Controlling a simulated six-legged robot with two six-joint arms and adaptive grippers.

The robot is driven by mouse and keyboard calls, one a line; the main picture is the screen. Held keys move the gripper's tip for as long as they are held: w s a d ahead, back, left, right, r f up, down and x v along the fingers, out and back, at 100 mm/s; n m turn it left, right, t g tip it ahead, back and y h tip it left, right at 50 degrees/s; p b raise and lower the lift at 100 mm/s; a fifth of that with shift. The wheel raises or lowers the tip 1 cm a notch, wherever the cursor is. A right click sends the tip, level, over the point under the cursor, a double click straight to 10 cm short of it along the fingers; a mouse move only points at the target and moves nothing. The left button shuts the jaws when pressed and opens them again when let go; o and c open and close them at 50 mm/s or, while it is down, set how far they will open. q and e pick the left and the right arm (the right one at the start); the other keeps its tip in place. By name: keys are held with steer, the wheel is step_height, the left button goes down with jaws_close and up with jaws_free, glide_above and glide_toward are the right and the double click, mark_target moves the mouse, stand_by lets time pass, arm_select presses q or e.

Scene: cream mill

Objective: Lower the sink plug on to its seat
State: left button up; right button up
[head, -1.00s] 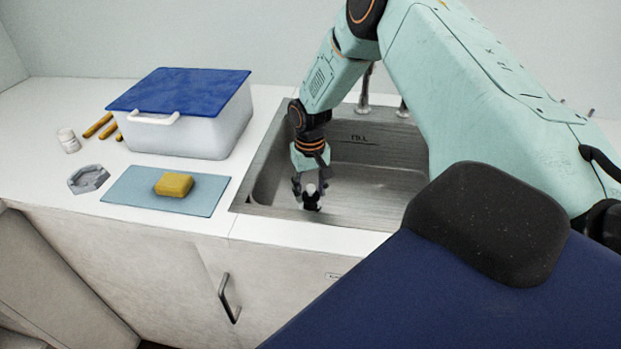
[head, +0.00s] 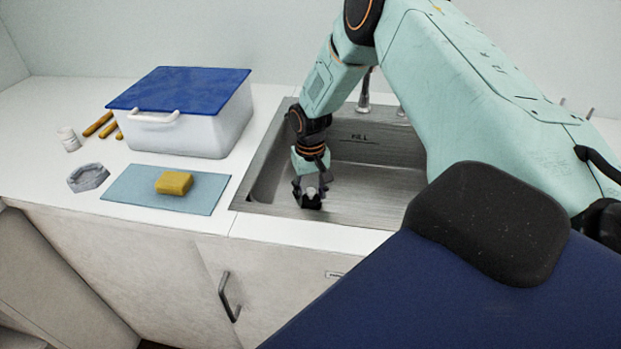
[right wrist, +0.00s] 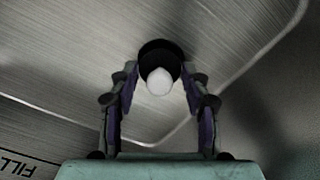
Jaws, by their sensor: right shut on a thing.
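The steel sink (head: 375,188) is set into the white counter, with a "FILL" line on its back wall. My right gripper (head: 311,192) reaches down into the sink near its front left. It is shut on the sink plug, a dark round piece with a pale knob. In the right wrist view the pale knob (right wrist: 159,82) sits between the fingertips of my right gripper (right wrist: 160,88), with the black disc (right wrist: 158,49) of the plug behind it. The seat is not visible; I cannot tell whether the plug touches the sink floor. My left gripper is not in view.
A tub with a blue lid (head: 180,90) stands left of the sink. A yellow sponge (head: 174,183) lies on a blue mat (head: 125,190). A grey dish (head: 88,177), a white jar (head: 68,139) and brown sticks (head: 98,124) lie farther left. A tap (head: 365,95) stands behind the sink.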

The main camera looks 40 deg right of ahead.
steer(key=shift+a, duration=0.1)
steer(key=shift+f, duration=0.35)
stand_by(0.4)
steer(key=shift+f, duration=0.15)
stand_by(0.7)
steer(key=o, duration=1.1)
steer(key=shift+o, duration=0.5)
steer(key=o, duration=0.4)
steer(key=shift+r+p, duration=1.55)
steer(key=shift+p, duration=0.05)
